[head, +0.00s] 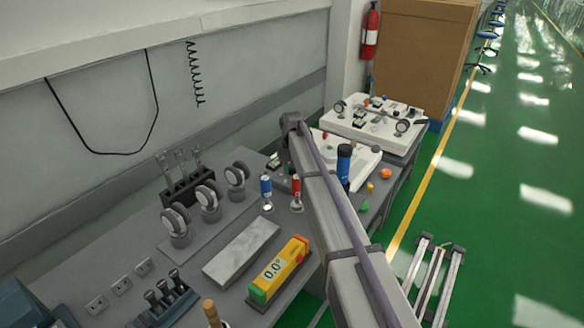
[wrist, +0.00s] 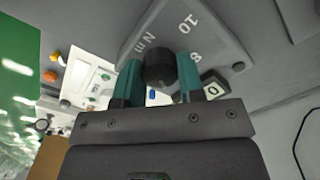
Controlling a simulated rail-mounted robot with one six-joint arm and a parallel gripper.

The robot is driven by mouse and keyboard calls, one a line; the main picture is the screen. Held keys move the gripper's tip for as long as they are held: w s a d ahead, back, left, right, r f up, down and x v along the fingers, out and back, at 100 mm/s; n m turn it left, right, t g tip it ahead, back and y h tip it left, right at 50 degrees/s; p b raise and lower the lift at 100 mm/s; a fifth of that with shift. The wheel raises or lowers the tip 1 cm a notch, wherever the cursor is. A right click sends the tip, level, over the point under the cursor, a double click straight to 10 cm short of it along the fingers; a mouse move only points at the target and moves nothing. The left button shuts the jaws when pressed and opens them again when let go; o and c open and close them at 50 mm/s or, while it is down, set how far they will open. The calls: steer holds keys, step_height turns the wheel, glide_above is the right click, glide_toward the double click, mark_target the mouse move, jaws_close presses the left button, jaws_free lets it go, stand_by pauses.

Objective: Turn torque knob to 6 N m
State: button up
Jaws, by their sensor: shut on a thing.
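The black torque knob (wrist: 160,66) sits on a grey dial plate (wrist: 213,42). White marks "10", "8" and "N m" show on the plate in the wrist view. My gripper (wrist: 159,76) has its two teal fingers on either side of the knob and is shut on it. My fingers and the knob cover part of the dial, so the pointer and the other marks cannot be read. In the head view my arm hides the gripper and the knob.
In the head view, a yellow level reading 0.0° (head: 279,270), a grey slab (head: 241,252) and round gauges (head: 208,201) stand left of my arm. White panels (head: 376,121) stand behind.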

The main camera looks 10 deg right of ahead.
stand_by(0.3)
steer(key=o, duration=0.9)
step_height(320, 180, up, 11)
steer(key=p, duration=1.1)
steer(key=shift+f, duration=0.15)
steer(key=shift+m, duration=0.3)
steer(key=s, duration=3.8)
